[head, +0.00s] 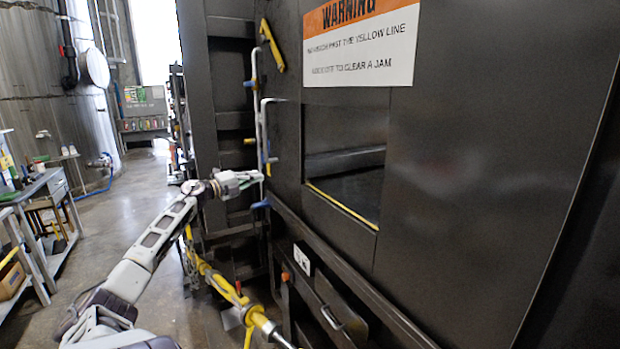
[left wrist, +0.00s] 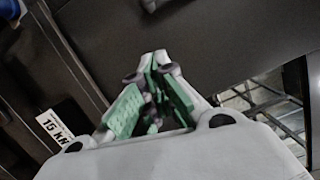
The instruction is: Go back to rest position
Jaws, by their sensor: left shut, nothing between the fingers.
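My left arm comes in from the lower left in the head view, and my left gripper (head: 259,176) is stretched out in front of the dark compactor (head: 450,185). The gripper is at the height of the blue-tipped handles (head: 266,160) on the compactor's left side. I cannot tell whether it touches them. In the left wrist view the green-padded fingers (left wrist: 158,72) come together at their tips with nothing between them. My right gripper does not show in either view.
A yellow bar (head: 225,287) runs below my left arm. The compactor's opening (head: 345,165) is right of the gripper, under a warning sign (head: 362,45). A workbench (head: 40,190) stands at the left. The concrete floor (head: 130,205) between is clear.

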